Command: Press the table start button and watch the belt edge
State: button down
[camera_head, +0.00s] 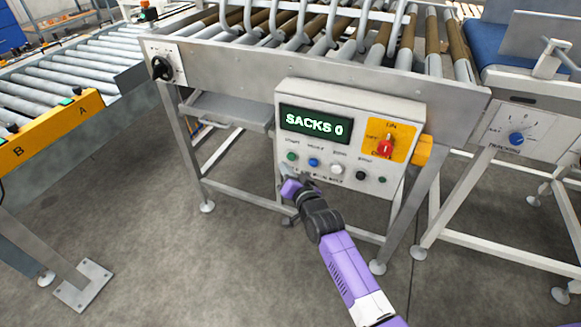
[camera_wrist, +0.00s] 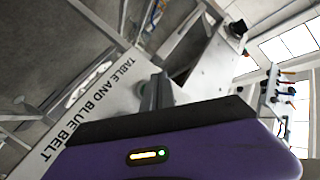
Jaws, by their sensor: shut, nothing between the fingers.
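The control box (camera_head: 345,112) hangs on the front of the roller table and its display reads "SACKS 0". A green button (camera_head: 291,157) is at the left end of its button row; the small label above it looks like START. My gripper (camera_head: 284,177) is shut and empty at the lower left corner of the box, just below the green button. I cannot tell whether it touches the box. In the wrist view the shut fingers (camera_wrist: 156,93) stand before the box's edge (camera_wrist: 100,108), lettered "TABLE AND BLUE BELT". The blue belt (camera_head: 497,42) is at the upper right.
Beside the green button are blue (camera_head: 314,162), white (camera_head: 337,169) and black (camera_head: 360,175) buttons. A red switch (camera_head: 385,147) sits on a yellow plate. A tracking panel (camera_head: 517,130) is at right, a roller conveyor (camera_head: 70,80) at left. The floor in front is clear.

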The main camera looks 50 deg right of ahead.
jog(key=shift+d+f+b, duration=0.2)
jog(key=shift+d+b, duration=0.2)
jog(key=shift+b, duration=1.55)
jog(key=shift+r+b, duration=0.3)
jog(key=shift+b, duration=0.3)
jog(key=shift+d, duration=0.2)
jog(key=shift+w+d, duration=0.15)
jog(key=shift+d, duration=0.15)
jog(key=shift+w+d+b, duration=0.15)
jog(key=shift+d+b, duration=0.35)
jog(key=shift+b, duration=0.1)
dwell(0.9)
jog(key=shift+a, duration=0.1)
jog(key=shift+s+a+p, duration=0.3)
jog(key=shift+a+p, duration=0.5)
jog(key=shift+p, duration=0.3)
